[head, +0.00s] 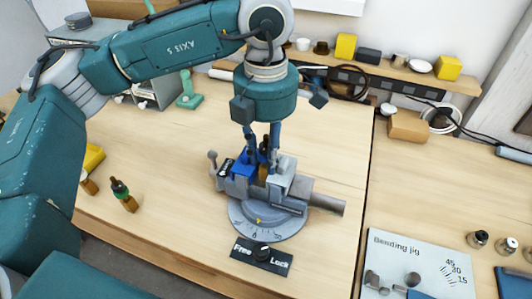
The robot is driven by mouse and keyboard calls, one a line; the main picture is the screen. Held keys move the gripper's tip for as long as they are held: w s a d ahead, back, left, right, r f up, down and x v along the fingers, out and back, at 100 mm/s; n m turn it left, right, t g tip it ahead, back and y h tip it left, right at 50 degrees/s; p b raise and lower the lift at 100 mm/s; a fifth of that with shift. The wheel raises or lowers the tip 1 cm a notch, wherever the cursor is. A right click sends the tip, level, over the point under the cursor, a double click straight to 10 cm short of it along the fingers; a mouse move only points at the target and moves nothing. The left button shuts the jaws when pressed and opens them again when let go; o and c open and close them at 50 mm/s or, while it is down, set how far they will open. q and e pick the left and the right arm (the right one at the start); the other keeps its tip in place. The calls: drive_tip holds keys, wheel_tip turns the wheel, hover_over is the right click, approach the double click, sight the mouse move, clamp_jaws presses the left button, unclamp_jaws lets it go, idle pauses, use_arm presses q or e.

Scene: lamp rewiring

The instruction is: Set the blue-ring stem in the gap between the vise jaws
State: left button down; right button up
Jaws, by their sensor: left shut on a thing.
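My left gripper (262,137) points down over the vise and is shut on a stem. The stem (263,174) shows a brass-brown body between the vise jaws and a dark top between my fingers. A blue ring on it cannot be made out clearly. The grey vise (288,184) has a blue part on its left jaw and stands on a round graduated base (266,222). The stem's lower end is hidden by the vise, so I cannot tell if it is seated. My right gripper is not in view.
A Free/Lock plate (262,257) lies before the vise. The bending jig (415,250) is at right. A shelf (425,78) with small items runs along the back. Bench right of the vise is clear.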

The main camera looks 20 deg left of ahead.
use_arm(q)
drive_tip(key=shift+s+f, duration=0.1)
drive_tip(key=shift+f, duration=0.1)
idle(0.4)
drive_tip(key=c, duration=1.4)
unclamp_jaws()
drive_tip(key=shift+d+f, duration=0.1)
drive_tip(key=shift+o, duration=0.2)
wheel_tip(320, 180, up, 12)
drive_tip(key=shift+r, duration=0.15)
drive_tip(key=shift+r, duration=0.1)
wheel_tip(320, 180, up, 9)
drive_tip(key=p, duration=0.8)
